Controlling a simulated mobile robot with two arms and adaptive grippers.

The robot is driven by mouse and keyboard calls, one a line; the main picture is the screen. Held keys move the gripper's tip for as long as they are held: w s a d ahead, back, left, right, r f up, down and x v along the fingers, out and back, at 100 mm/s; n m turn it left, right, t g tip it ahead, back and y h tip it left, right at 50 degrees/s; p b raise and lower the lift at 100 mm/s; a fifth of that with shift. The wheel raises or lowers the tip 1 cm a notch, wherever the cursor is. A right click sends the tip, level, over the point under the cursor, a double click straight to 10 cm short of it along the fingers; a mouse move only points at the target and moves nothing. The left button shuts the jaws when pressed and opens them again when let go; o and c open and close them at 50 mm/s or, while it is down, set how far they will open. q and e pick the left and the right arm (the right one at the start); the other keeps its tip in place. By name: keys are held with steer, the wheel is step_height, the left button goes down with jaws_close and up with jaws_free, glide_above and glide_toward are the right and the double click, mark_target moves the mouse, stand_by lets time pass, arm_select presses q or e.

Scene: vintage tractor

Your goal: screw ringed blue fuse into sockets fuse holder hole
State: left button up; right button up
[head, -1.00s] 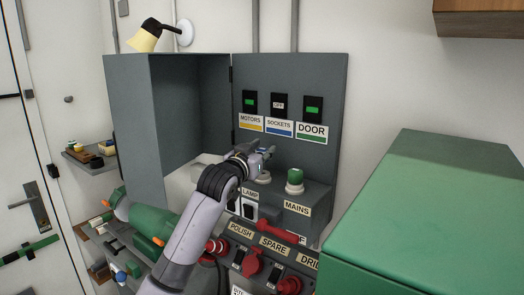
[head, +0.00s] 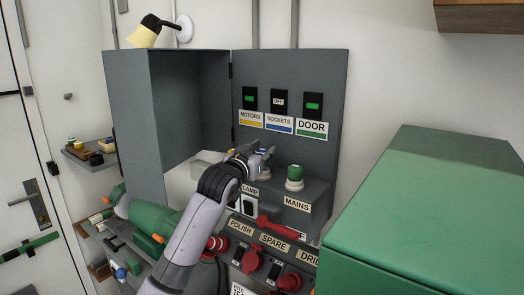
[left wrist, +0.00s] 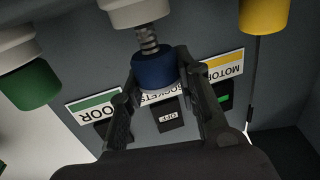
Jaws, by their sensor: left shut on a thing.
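My left gripper (head: 266,156) is at the fuse ledge of the grey cabinet, below the SOCKETS label (head: 279,124). In the left wrist view my left gripper (left wrist: 165,90) is shut on the blue fuse (left wrist: 153,68), with a finger on each side. A pale ring shows at the fuse's near end. Its metal screw thread (left wrist: 148,40) is bare and points at the white fuse holder (left wrist: 137,12). The thread's tip meets the holder's edge in the picture; whether it has entered the hole is hidden. In the head view the gripper mostly covers the fuse. My right gripper is not in view.
A green fuse (head: 295,172) sits in its holder to the right, and a yellow fuse (left wrist: 262,15) is close by in the left wrist view. The open cabinet door (head: 133,125) stands left. Red plugs and switches lie below; a green box (head: 420,220) fills the right.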

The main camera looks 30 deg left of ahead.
arm_select(q)
steer(key=shift+f+b, duration=0.35)
steer(key=shift+f, duration=0.5)
steer(key=o, duration=1.2)
steer(key=s, duration=1.2)
steer(key=shift+d, duration=0.35)
